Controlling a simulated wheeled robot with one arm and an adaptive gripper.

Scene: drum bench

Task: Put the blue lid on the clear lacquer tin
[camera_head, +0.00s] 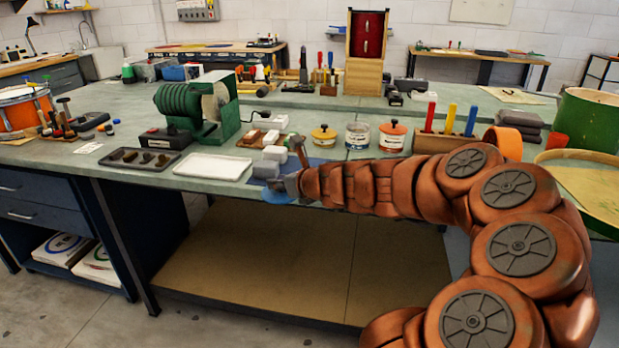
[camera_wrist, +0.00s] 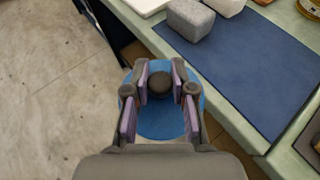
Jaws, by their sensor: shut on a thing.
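The blue lid (camera_head: 277,196) is in my gripper (camera_head: 287,187), just off the front edge of the bench in the head view. In the wrist view my gripper (camera_wrist: 160,84) is shut on the lid's dark round knob, and the blue lid (camera_wrist: 158,123) spreads flat around and beneath the fingers. An open tin without a lid (camera_head: 357,139), with a pale label, stands on the bench between a yellow-lidded tin (camera_head: 323,137) and an orange-lidded tin (camera_head: 392,136). Its label is too small to read. It lies behind and right of my gripper. The wrist view does not show it.
A blue mat (camera_wrist: 245,65) lies at the bench edge, with a grey block (camera_wrist: 190,18) on it. A white tray (camera_head: 213,167) and a dark tray (camera_head: 142,160) lie left. A rack of coloured tubes (camera_head: 432,143) stands right of the tins. A green grinder (camera_head: 222,105) stands behind.

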